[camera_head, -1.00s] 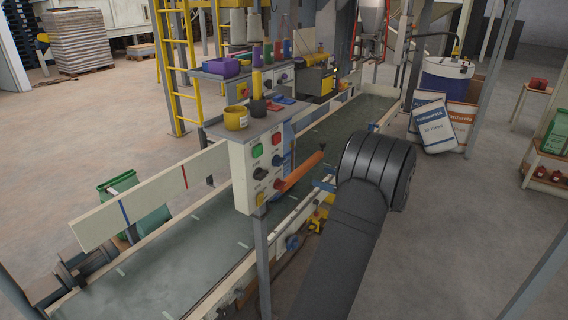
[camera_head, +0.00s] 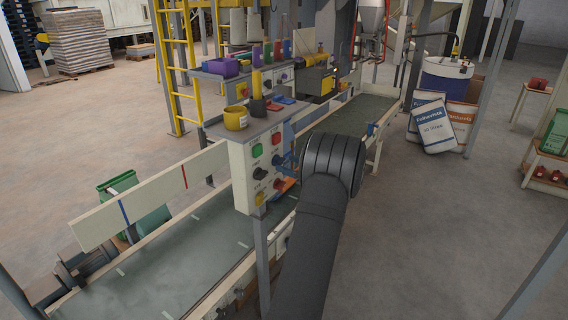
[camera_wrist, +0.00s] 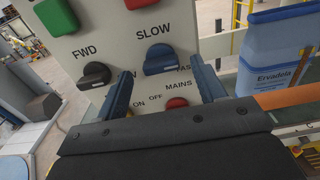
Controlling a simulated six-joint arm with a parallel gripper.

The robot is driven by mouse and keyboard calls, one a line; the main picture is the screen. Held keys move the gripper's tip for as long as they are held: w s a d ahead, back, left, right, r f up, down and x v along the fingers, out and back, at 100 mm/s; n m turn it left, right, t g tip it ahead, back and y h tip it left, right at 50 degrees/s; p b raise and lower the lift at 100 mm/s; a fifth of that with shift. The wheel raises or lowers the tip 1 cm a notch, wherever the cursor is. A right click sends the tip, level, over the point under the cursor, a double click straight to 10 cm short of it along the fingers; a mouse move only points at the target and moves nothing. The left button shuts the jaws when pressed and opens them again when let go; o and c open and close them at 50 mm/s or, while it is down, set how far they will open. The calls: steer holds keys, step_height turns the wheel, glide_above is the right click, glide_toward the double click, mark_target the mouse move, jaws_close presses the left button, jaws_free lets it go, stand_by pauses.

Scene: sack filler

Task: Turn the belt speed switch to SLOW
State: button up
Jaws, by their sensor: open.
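The cream control panel (camera_head: 242,172) stands on a post beside the belt, and it fills much of the wrist view (camera_wrist: 110,45). The belt speed switch is a blue knob (camera_wrist: 158,60) below the printed word SLOW; a partly covered label, probably FAST, is at its lower right. I cannot tell its exact pointing direction. My gripper (camera_wrist: 165,82) is open, with its blue fingers left and right of the blue knob in the picture. Contact with the knob is not visible. In the head view my arm's black wrist hides most of the gripper, close to the panel's right side.
A black knob (camera_wrist: 94,75) marked FWD is just left of my left finger. A red knob (camera_wrist: 176,103) under MAINS sits below the blue one. Green (camera_wrist: 57,16) and red (camera_wrist: 140,3) buttons are above. An orange bar (camera_wrist: 292,97) extends at right.

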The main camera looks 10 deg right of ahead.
mark_target(279, 161)
steer(key=shift+x, duration=1.3)
steer(key=c, duration=1)
